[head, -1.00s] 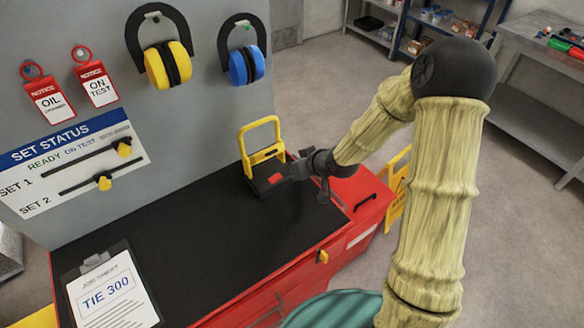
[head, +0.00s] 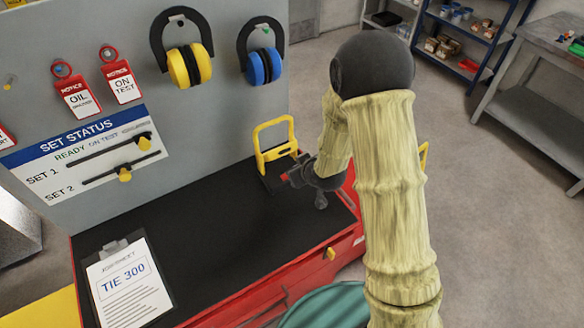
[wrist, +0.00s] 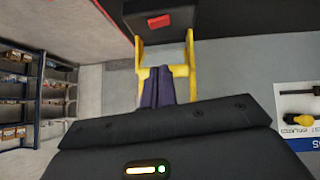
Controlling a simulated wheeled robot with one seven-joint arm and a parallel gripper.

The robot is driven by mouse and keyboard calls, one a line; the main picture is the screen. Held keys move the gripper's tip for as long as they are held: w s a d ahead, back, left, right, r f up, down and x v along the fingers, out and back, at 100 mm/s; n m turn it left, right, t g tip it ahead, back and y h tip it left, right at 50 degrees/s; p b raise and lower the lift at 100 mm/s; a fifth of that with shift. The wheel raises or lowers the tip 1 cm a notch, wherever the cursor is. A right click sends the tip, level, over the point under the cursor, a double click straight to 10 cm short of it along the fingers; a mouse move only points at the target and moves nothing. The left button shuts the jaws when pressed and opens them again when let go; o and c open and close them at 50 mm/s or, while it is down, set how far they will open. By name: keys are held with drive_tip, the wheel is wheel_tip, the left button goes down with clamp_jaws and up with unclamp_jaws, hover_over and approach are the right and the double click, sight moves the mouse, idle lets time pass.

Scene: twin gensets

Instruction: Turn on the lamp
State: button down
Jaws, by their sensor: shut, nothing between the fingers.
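The lamp stands at the far end of the black bench top, with a yellow frame (head: 260,150) over a dark base. In the wrist view its base (wrist: 150,9) is at the top edge with a red button (wrist: 158,21) on it, and the yellow frame (wrist: 140,60) runs down both sides. My gripper (head: 288,174) is beside the lamp and partly hides its base in the head view. In the wrist view my gripper's purple fingers (wrist: 163,82) are together and empty, pointing toward the base. I cannot tell whether they touch the lamp.
The red cabinet (head: 270,295) carries the black top (head: 210,220). A clipboard (head: 128,285) lies near its left end. A grey panel behind holds yellow earmuffs (head: 190,65), blue earmuffs (head: 263,66), red tags and a status board (head: 85,150). The middle of the top is clear.

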drive_tip(key=shift+r, duration=0.15)
idle(0.3)
drive_tip(key=p+x, duration=0.4)
drive_tip(key=x, duration=0.6)
drive_tip(key=shift+w+r, duration=0.1)
drive_tip(key=shift+d+f+p, duration=0.1)
drive_tip(key=shift+f+p, duration=0.4)
drive_tip(key=shift+f, duration=0.4)
drive_tip(key=shift+w+d+f+p, duration=0.1)
drive_tip(key=shift+f+p, duration=0.1)
drive_tip(key=shift+f, duration=0.35)
drive_tip(key=shift+w+d+f+p, duration=0.1)
drive_tip(key=shift+f+p, duration=0.1)
drive_tip(key=shift+f, duration=0.35)
drive_tip(key=shift+a, duration=0.15)
